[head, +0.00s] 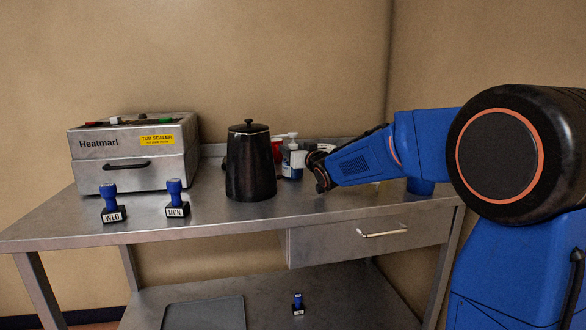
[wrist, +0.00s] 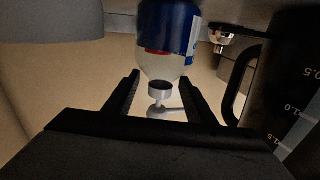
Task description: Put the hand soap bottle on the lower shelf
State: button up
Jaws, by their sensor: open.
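The hand soap bottle (head: 293,172) stands upright on the upper steel worktop, just right of the black jug. It has a white pump and a blue label. In the wrist view the bottle (wrist: 168,20) appears upside down, with its clear shoulder and pump nearest me. My gripper (head: 304,158) is at the bottle's right side in the head view and partly hides it. In the wrist view my gripper (wrist: 161,85) is open, its fingers on either side of the pump collar, with gaps showing. The lower shelf (head: 270,296) is below the worktop.
The black jug (head: 250,168) stands close left of the bottle, a red cup (head: 276,147) behind. A Heatmarl sealer (head: 135,155) and two stamps, WED (head: 112,205) and MON (head: 175,200), are farther left. The lower shelf holds a dark tray (head: 205,314) and a stamp (head: 298,304); its right side looks clear.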

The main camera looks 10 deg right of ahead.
jog(key=shift+x, duration=2.25)
jog(key=shift+c, duration=0.6)
grip_shut()
jog(key=shift+f, duration=0.15)
